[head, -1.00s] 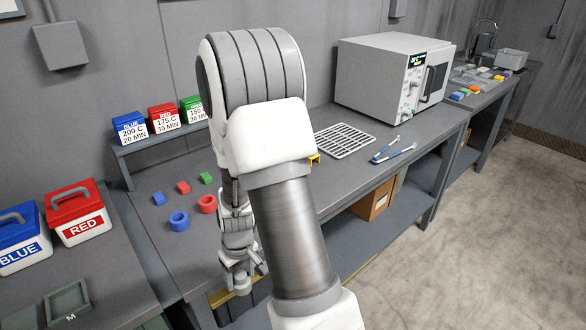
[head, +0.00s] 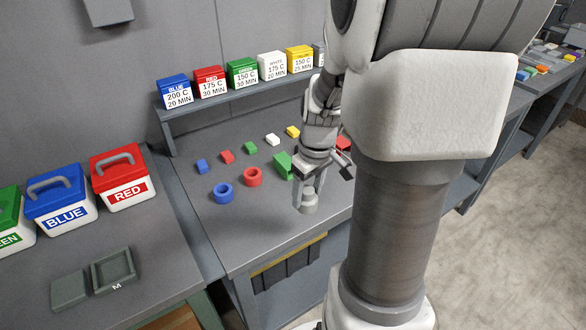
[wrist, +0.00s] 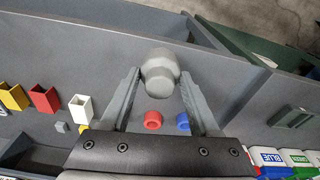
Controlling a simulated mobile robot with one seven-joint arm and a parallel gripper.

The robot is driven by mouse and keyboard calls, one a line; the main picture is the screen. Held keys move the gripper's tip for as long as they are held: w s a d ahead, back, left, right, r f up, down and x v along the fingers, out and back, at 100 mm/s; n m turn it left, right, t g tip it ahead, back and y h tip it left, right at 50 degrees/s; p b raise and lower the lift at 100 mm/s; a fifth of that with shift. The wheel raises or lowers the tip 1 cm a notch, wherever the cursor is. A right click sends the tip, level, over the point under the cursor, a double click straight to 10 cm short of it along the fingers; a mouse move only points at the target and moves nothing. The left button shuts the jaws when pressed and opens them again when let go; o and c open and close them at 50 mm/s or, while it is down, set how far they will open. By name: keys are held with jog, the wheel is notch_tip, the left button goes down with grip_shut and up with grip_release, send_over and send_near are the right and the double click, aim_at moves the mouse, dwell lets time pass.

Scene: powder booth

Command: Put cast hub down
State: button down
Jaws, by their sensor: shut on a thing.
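The cast hub is a plain grey, round, stepped piece (head: 308,203). It hangs below my gripper (head: 313,180), over the front part of the grey workbench (head: 262,232). I cannot tell exactly how high it is above the top, but it seems clear of it. In the wrist view the hub (wrist: 160,70) sits between the tips of the two grey fingers, which are shut on it. My arm hides much of the bench to the right.
A blue ring (head: 223,193) and a red ring (head: 252,177) lie left of the hub. Small coloured blocks lie behind, below a shelf (head: 235,98) of labelled boxes. A green piece (head: 283,166) is close behind my gripper. The bench's front left is clear.

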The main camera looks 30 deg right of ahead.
jog(key=w+a+f, duration=0.1)
jog(key=w, duration=0.1)
jog(key=w+a+f, duration=0.1)
jog(key=w+f, duration=0.1)
jog(key=w, duration=0.1)
jog(key=w+a+f, duration=0.1)
jog(key=w+f, duration=0.1)
jog(key=w, duration=0.1)
jog(key=shift+f, duration=0.1)
jog(key=shift+w+f, duration=0.15)
jog(key=shift+w, duration=0.05)
jog(key=shift+f, duration=1.9)
jog(key=shift+f+b, duration=0.2)
jog(key=shift+b, duration=0.1)
jog(key=shift+c, duration=0.6)
grip_release()
jog(key=shift+r, duration=0.1)
notch_tip(320, 180, up, 12)
jog(key=s+p, duration=0.1)
jog(key=shift+s, duration=0.3)
